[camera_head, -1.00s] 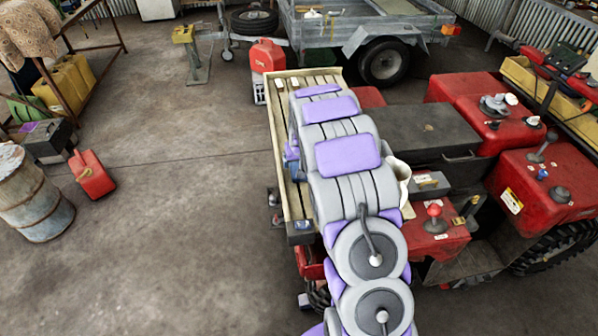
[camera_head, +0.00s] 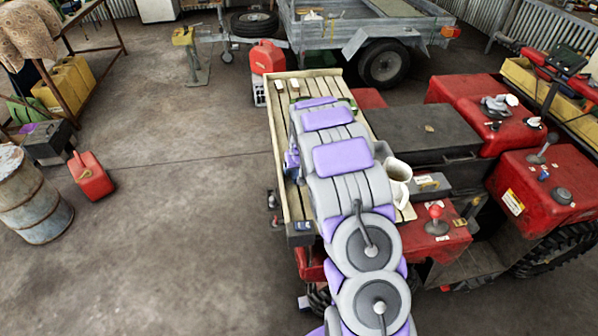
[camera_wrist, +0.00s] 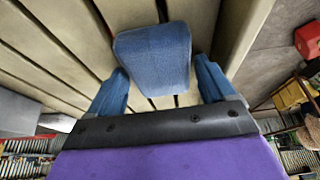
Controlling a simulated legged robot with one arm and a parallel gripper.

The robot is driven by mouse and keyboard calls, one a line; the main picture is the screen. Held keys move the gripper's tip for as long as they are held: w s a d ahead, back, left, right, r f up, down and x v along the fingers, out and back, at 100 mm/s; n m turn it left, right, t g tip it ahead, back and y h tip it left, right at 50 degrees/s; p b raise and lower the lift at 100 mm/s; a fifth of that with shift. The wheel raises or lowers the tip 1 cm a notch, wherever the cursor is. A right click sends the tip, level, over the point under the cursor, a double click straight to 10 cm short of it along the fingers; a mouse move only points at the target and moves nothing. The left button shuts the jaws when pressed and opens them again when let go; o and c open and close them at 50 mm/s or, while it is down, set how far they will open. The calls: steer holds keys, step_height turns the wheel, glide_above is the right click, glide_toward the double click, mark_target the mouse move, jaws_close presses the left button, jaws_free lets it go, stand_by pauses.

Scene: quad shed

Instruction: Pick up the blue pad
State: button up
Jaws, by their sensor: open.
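The blue pad (camera_wrist: 155,58) is a block with a fabric-like surface on the wooden slats, in the upper middle of the wrist view. My gripper (camera_wrist: 162,66) has its two blue fingers spread, one on each side of the pad's near end. I cannot tell whether either finger touches it. In the head view my arm lies over the slatted wooden bed (camera_head: 284,200), and part of my gripper (camera_head: 291,160) shows at the arm's left edge. The pad is hidden there.
A white mug (camera_head: 398,172) stands right of my arm. A small dark item (camera_head: 302,226) lies at the bed's near left corner. A raised wooden rail (camera_head: 277,165) edges the bed. Red machinery (camera_head: 545,185) is to the right; the concrete floor at left is mostly clear.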

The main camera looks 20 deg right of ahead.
steer(key=c, duration=0.8)
steer(key=shift+r, duration=0.1)
step_height(320, 180, up, 18)
steer(key=p, duration=0.2)
steer(key=shift+r+p, duration=0.1)
steer(key=shift+p, duration=0.2)
steer(key=shift+c, duration=0.8)
